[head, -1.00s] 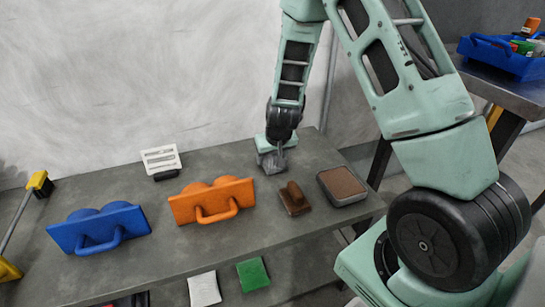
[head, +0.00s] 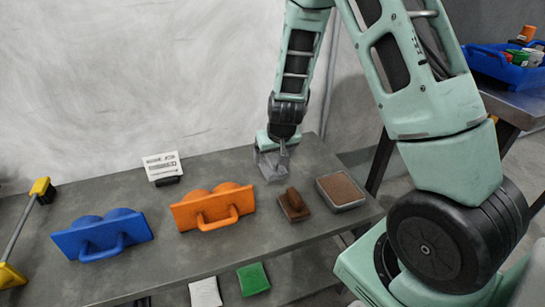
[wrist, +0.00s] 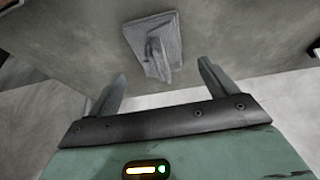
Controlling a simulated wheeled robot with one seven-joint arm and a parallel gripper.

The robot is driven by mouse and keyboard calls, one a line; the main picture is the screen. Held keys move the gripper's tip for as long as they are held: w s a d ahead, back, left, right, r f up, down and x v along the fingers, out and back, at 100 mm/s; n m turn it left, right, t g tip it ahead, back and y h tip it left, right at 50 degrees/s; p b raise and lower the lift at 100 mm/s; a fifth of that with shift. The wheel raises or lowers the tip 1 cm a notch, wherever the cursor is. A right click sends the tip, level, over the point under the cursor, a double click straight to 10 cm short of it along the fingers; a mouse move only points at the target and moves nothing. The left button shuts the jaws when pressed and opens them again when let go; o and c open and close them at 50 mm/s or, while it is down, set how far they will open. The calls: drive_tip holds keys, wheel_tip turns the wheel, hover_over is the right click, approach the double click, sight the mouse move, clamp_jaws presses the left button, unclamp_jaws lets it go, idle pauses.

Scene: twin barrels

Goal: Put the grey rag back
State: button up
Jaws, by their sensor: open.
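The grey rag (head: 269,166) lies on the grey bench top near its back edge, right of the orange block. In the wrist view the grey rag (wrist: 152,45) is a flat square with a raised ridge in its middle. My gripper (head: 284,149) is just above and behind it in the head view, partly overlapping it. In the wrist view my gripper (wrist: 161,80) has its two fingers wide apart and nothing between them. The rag is beyond the fingertips, roughly centred between them.
On the bench are a blue twin-barrel block (head: 101,236), an orange one (head: 213,208), a brown handled block (head: 293,205), a tray with a brown top (head: 341,191) and a white card (head: 161,166). White (head: 205,292) and green (head: 253,279) cloths lie below the front edge.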

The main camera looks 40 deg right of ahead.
drive_tip(key=d+p+v, duration=0.1)
drive_tip(key=p+v, duration=0.1)
drive_tip(key=v, duration=0.5)
drive_tip(key=s+a+r+n+g+y, duration=0.1)
drive_tip(key=s+a+r+n+y, duration=0.2)
drive_tip(key=a, duration=0.6)
drive_tip(key=s+a+r+n+g, duration=0.1)
drive_tip(key=s+a+r, duration=0.25)
drive_tip(key=a, duration=0.55)
drive_tip(key=s+a+r+n+g, duration=0.1)
drive_tip(key=s+a+r+n, duration=0.1)
drive_tip(key=s, duration=0.7)
drive_tip(key=s+a+r+n+g, duration=0.1)
drive_tip(key=s+a+r+n, duration=0.2)
drive_tip(key=s, duration=0.7)
drive_tip(key=shift+s+a+n+g+h, duration=0.2)
drive_tip(key=shift+a+n+g+h, duration=0.15)
drive_tip(key=shift+a+n, duration=0.75)
drive_tip(key=shift+a, duration=0.15)
wheel_tip(320, 180, up, 24)
drive_tip(key=p, duration=2.4)
drive_tip(key=shift+r, duration=0.15)
